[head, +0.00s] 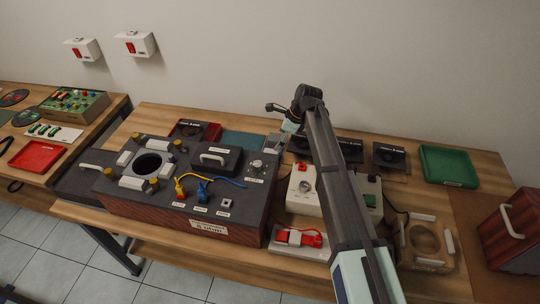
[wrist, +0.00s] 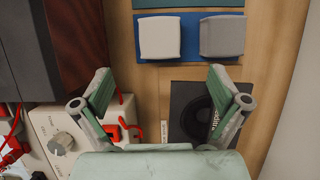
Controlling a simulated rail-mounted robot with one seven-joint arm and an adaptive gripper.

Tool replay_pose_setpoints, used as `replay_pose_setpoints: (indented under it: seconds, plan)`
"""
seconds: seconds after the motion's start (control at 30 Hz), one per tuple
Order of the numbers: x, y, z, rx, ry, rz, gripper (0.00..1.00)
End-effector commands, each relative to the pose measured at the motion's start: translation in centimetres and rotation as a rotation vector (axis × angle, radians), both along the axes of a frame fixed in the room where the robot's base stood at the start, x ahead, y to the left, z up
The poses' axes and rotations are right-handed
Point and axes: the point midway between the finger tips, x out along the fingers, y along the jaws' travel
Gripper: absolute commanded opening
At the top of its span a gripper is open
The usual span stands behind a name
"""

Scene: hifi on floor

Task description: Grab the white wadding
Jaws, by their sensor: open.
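The white wadding looks to be the white block (wrist: 162,38) with rounded edges, lying on a blue mat (wrist: 190,15) in the wrist view. A similar grey block (wrist: 222,36) lies just to its right on the same mat. My gripper (wrist: 160,80) is open and empty, its two fingers wide apart. The white block is ahead of the gap between the fingers, apart from both. In the head view my gripper (head: 289,124) is over the back of the table, and my arm hides part of that area.
A dark machine box (head: 180,215) with cables stands left of my arm. A white device (wrist: 60,135) with a knob and a black square with a round part (wrist: 195,120) lie near my fingers. A green tray (head: 448,166) is at the right; the wall is close behind.

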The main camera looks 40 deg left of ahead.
Motion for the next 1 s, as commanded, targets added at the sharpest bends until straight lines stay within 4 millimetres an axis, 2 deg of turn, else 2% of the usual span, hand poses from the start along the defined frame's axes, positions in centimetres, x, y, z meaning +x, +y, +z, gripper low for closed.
replay_pose_setpoints:
  seconds: [0.2,0.57,0.9,1.0]
  plan:
    - [-0.6,1.3,-3.2,0.0,0.0,0.001,0.98]
    - [-0.9,2.0,-4.9,0.0,0.0,0.001,0.98]
    - [-1.8,3.5,-8.6,0.0,0.0,0.001,0.98]
    - [-1.8,3.6,-9.1,0.001,-0.001,0.001,0.98]
